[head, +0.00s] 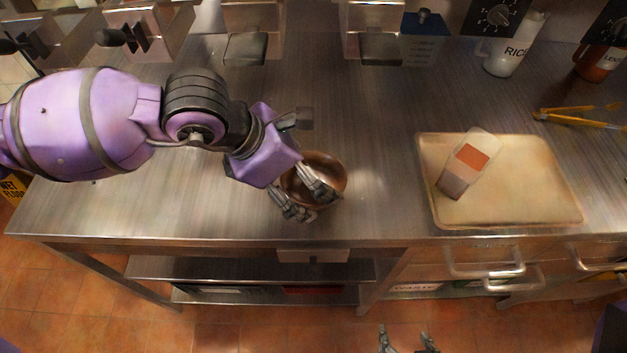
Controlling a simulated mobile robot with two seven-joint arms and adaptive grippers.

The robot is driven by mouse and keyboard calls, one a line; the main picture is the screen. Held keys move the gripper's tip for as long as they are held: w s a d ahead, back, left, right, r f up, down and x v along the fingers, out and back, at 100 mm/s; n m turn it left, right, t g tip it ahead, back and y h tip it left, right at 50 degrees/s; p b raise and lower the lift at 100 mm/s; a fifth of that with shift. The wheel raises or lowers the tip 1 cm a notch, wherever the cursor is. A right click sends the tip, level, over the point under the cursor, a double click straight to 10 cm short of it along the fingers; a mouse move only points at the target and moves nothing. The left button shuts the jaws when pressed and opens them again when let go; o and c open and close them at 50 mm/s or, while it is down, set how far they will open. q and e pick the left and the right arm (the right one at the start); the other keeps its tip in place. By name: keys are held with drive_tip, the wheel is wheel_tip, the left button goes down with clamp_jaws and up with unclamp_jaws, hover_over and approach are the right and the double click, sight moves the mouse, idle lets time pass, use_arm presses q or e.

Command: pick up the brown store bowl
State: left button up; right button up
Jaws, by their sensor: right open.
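The brown store bowl (332,164) stands on the steel counter, left of the tray. My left gripper (317,206) reaches down over it from the left. Its two fingers are apart, one over the inside of the bowl and one outside its front left edge, with the rim between them. I see a gap between the fingers; whether either touches the rim I cannot tell. The gripper and wrist hide the bowl's left and front parts. My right gripper (405,342) is at the bottom edge, in front of the counter, with fingers apart and empty.
A beige tray (540,208) holds a clear container (468,165) with orange contents. Yellow tongs (580,115), a rice jug (508,55) and a lentil jug (598,62) stand or lie at the right. A blue box (424,40) is at the back. The counter's front left is clear.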

use_arm(q)
drive_tip(key=shift+x, duration=1.05)
drive_tip(key=c, duration=1.2)
drive_tip(key=shift+o, duration=0.2)
